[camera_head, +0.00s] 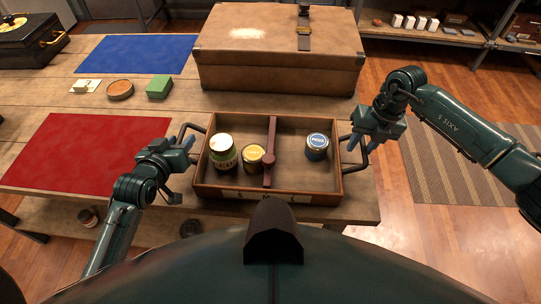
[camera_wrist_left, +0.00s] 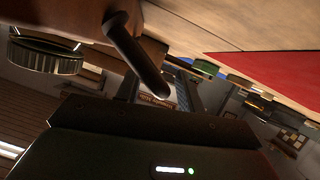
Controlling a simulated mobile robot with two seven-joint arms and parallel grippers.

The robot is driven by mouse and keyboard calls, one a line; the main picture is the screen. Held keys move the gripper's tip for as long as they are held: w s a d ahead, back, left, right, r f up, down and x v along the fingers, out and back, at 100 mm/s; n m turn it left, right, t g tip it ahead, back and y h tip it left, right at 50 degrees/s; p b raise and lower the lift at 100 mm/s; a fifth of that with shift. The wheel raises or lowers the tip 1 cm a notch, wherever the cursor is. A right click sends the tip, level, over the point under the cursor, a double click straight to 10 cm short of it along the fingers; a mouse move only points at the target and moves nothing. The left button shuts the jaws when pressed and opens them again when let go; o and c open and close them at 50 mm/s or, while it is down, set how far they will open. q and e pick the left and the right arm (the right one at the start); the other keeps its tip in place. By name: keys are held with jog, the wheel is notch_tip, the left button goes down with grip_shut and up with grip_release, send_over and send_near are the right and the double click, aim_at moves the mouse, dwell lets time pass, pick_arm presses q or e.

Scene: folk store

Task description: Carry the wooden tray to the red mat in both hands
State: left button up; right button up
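The wooden tray (camera_head: 300,180) rests on the table with a dark handle at each end. The red mat (camera_head: 85,150) lies flat to the left of the tray. My left gripper (camera_head: 181,141) is at the left handle, its fingers apart; in the left wrist view the handle (camera_wrist_left: 138,52) reaches down between them. My right gripper (camera_head: 364,142) is at the right handle, its blue fingers apart. Handle contact is unclear.
A large brown suitcase (camera_head: 279,65) stands right behind the tray.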

pick_arm(q)
jog(key=shift+c, duration=0.2)
grip_shut()
pick_arm(e)
grip_shut()
